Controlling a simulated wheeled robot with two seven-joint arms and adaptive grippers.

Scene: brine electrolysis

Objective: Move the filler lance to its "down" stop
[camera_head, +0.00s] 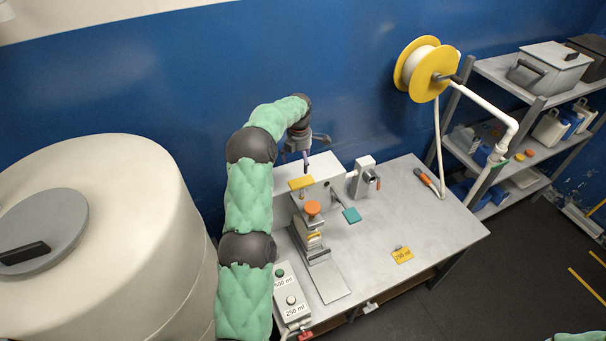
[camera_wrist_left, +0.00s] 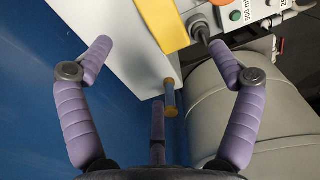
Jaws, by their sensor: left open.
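The filling machine is a white box (camera_head: 338,172) on the grey bench. A yellow block (camera_head: 301,183) is on its top and an orange round knob (camera_head: 312,207) is at its front. I cannot tell for sure which part is the lance. My left gripper (camera_head: 305,150) is above the back of the box, empty, its fingers spread. In the left wrist view its purple fingers (camera_wrist_left: 162,45) are wide apart. Between them are a short peg (camera_wrist_left: 170,97) with a yellow-brown end, the yellow block (camera_wrist_left: 162,22) and a dark metal rod (camera_wrist_left: 200,32). My right gripper is out of view.
A button box (camera_head: 291,297) with 500 ml and 250 ml labels stands at the bench's front left. A large cream tank (camera_head: 150,230) is to the left. A yellow hose reel (camera_head: 427,69) and shelves (camera_head: 510,75) are at right. The bench's right part is mostly clear.

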